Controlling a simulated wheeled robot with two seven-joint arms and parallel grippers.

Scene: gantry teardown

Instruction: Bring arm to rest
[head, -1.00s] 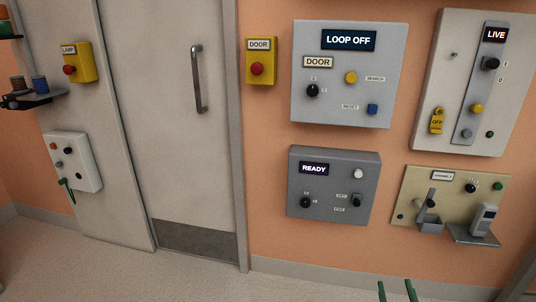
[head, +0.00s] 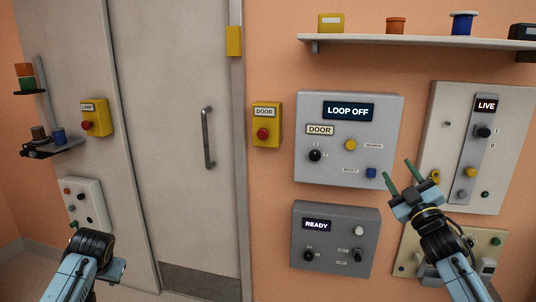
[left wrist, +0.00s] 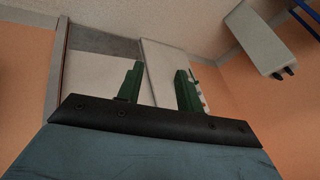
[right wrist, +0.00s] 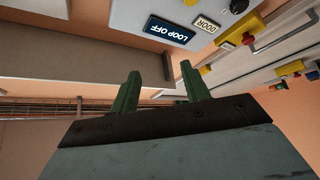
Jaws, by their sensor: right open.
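My right gripper (head: 402,178) is raised at the right of the head view, in front of the wall panels. Its green fingers are apart with nothing between them, as the right wrist view (right wrist: 158,85) also shows. My left arm (head: 90,250) comes in at the lower left of the head view; its fingers cannot be made out there. In the left wrist view my left gripper (left wrist: 158,85) has its green fingers apart and empty. Neither gripper visibly touches anything.
The LOOP OFF panel (head: 380,150), READY panel (head: 330,250) and LIVE panel (head: 450,120) hang on the wall. My right arm partly covers the beige panel (head: 408,245). A shelf (head: 420,39) juts out above. A door (head: 180,80) stands left of centre; a small shelf (head: 60,146) is further left.

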